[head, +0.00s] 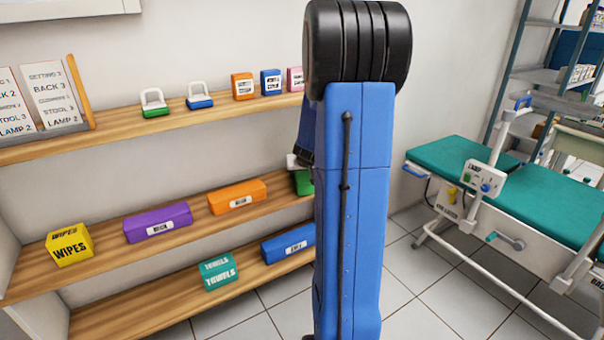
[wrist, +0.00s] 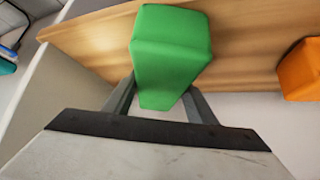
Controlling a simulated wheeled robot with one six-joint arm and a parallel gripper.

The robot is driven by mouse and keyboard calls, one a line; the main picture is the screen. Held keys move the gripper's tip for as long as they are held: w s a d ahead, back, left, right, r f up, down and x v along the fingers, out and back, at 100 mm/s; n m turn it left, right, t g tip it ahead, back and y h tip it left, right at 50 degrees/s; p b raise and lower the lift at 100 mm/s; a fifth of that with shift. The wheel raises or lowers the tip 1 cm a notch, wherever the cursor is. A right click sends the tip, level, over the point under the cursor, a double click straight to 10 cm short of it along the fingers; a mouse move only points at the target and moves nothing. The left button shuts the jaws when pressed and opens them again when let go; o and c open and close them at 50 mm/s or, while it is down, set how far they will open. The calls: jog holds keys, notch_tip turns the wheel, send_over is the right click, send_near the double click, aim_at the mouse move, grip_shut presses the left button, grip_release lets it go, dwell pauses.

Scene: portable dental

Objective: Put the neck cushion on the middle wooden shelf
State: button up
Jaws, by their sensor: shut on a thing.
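A green block-shaped cushion (wrist: 172,50) is held between the fingers of my gripper (wrist: 160,95), which is shut on it. No label shows on it, so I cannot read whether it is the neck cushion. In the head view the green cushion (head: 303,183) shows only in part, beside my blue arm, at the right of the middle wooden shelf (head: 200,228). In the wrist view the cushion overlaps the wooden shelf (wrist: 250,50); I cannot tell whether it touches the board. My arm hides most of the gripper in the head view.
The middle shelf also holds a yellow wipes box (head: 70,245), a purple cushion (head: 157,222) and an orange cushion (head: 237,197). Below are a teal towels box (head: 218,272) and a blue cushion (head: 287,243). A teal treatment chair (head: 545,195) stands at the right.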

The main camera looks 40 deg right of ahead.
jog(key=o, duration=1.3)
jog(key=v, duration=1.7)
jog(key=shift+s+a, duration=0.15)
